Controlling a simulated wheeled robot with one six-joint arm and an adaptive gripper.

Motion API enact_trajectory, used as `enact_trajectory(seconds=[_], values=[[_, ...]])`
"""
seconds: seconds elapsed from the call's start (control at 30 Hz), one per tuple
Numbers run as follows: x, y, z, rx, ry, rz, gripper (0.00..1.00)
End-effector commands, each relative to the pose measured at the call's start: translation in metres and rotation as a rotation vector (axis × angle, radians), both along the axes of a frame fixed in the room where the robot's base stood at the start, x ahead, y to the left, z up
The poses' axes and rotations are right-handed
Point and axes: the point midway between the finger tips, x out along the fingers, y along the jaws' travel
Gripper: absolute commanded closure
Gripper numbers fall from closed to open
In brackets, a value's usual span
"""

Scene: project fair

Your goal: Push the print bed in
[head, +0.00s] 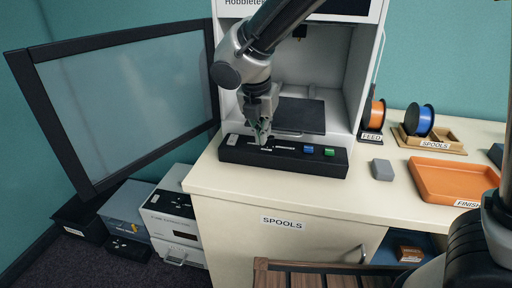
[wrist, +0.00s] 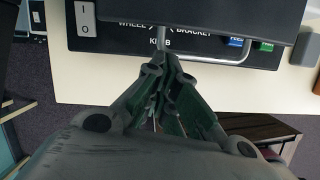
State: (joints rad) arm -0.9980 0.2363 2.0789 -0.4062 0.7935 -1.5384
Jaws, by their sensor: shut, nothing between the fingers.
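The print bed (head: 302,115) is a dark flat plate in the open front of the white printer (head: 235,60). A thin metal handle runs along its front edge. In the wrist view the bed (wrist: 205,10) spans the top, and its handle (wrist: 225,59) stands out over the black control panel (wrist: 110,38). My gripper (head: 264,138) is shut and empty, pointing down at the left part of the bed's front. In the wrist view its fingertips (wrist: 160,62) are close to the handle's left end; I cannot tell whether they touch it.
The printer's glass door (head: 130,100) stands wide open at left. The panel carries blue and green buttons. On the counter (head: 360,195) at right are a grey block (head: 382,170), an orange tray (head: 455,180) and spools (head: 420,120). A slatted wooden seat (head: 310,275) is in front.

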Motion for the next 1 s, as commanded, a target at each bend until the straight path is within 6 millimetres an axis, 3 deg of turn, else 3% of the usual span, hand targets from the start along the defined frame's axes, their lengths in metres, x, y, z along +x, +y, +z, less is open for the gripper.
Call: enact_trajectory(seconds=[0.2,0.4,0.6,1.0], values=[[0.054,-0.008,-0.001,0.0,0.002,-0.004,1.0],[0.082,-0.012,-0.001,-0.001,0.001,-0.002,1.0],[0.092,-0.013,-0.001,-0.001,0.003,0.0,1.0],[0.092,-0.013,-0.001,-0.001,0.002,0.001,1.0]])
